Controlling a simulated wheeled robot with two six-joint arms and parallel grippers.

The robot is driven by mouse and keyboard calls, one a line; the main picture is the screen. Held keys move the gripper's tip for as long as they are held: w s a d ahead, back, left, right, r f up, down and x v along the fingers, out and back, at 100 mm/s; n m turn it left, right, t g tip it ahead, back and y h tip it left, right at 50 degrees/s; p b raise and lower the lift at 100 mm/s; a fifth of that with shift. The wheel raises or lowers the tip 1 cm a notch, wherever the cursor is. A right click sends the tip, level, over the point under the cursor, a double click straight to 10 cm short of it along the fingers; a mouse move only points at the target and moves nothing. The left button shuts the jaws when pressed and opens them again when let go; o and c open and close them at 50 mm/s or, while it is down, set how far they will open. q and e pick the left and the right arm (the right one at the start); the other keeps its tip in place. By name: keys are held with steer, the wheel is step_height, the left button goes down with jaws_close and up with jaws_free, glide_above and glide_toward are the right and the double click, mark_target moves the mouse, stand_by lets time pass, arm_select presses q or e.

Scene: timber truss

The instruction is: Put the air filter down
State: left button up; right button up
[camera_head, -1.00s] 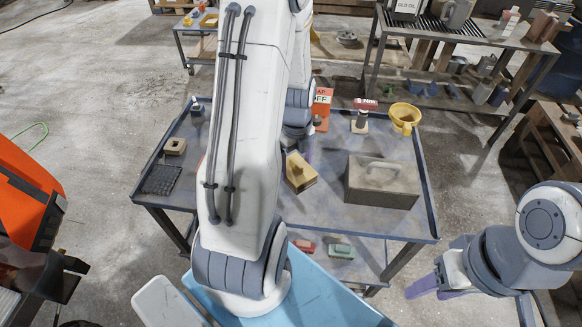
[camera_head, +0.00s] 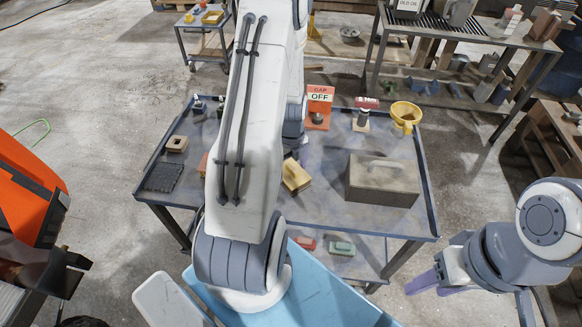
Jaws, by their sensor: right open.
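My left arm rises through the middle of the view, over the front edge of a blue-grey metal table (camera_head: 330,222). Its wrist shows beside the upper link, but its fingers are hidden, so I cannot see what they hold. I cannot pick out the air filter with certainty. A tan and yellow block (camera_head: 296,177) lies on the table just right of my left arm, partly covered by it. My right gripper (camera_head: 437,286), with purple fingers, is open and empty at the lower right, beyond the table's right edge.

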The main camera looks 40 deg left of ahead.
mark_target(292, 168)
arm_select(q)
step_height(292, 168, up, 12)
steer(key=shift+r, duration=0.2)
stand_by(0.5)
steer(key=s+d+r+n, duration=0.1)
steer(key=d+r+n, duration=0.2)
steer(key=d, duration=0.7)
steer(key=s+d+r+n, duration=0.2)
steer(key=d+r+n, duration=0.1)
steer(key=d, duration=0.7)
steer(key=s+d+r+n, duration=0.1)
steer(key=s+d+n, duration=0.1)
steer(key=s+d, duration=0.1)
steer(key=s+d+n, duration=0.3)
steer(key=s+d, duration=0.1)
steer(key=s, duration=0.2)
steer(key=s+d+r+n+h, duration=0.1)
steer(key=s+d+n, duration=0.1)
steer(key=s+d, duration=0.2)
steer(key=shift+s+r, duration=0.25)
steer(key=shift+r, duration=0.05)
